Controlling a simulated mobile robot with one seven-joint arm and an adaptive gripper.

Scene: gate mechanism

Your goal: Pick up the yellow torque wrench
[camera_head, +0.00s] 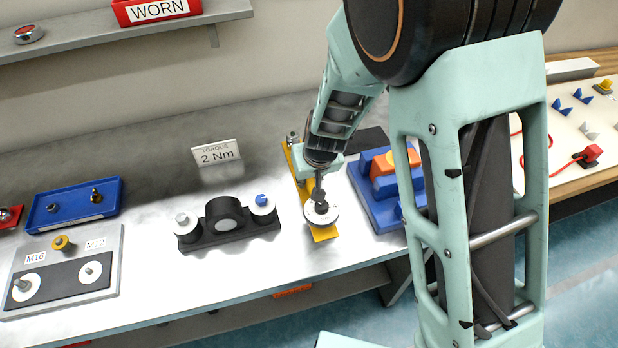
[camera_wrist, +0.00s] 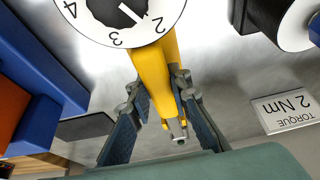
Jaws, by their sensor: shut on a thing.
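The yellow torque wrench (camera_head: 323,233) is at the middle of the bench, its long axis running from the wall side toward the front edge. A round white dial sits on its near part. My gripper (camera_head: 312,178) is over its middle and hides part of it. In the wrist view the yellow body (camera_wrist: 155,62) runs between the two fingers of my gripper (camera_wrist: 157,88), which are shut on it. The numbered dial (camera_wrist: 125,15) shows at the top of that view. I cannot tell whether the wrench still touches the bench.
A blue block with an orange part (camera_head: 377,200) stands close on the right. A black fixture with white discs (camera_head: 228,222) and the "TORQUE 2 Nm" sign (camera_head: 216,153) are on the left. A blue tray (camera_head: 75,205) lies farther left. A shelf (camera_head: 80,45) hangs above the bench.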

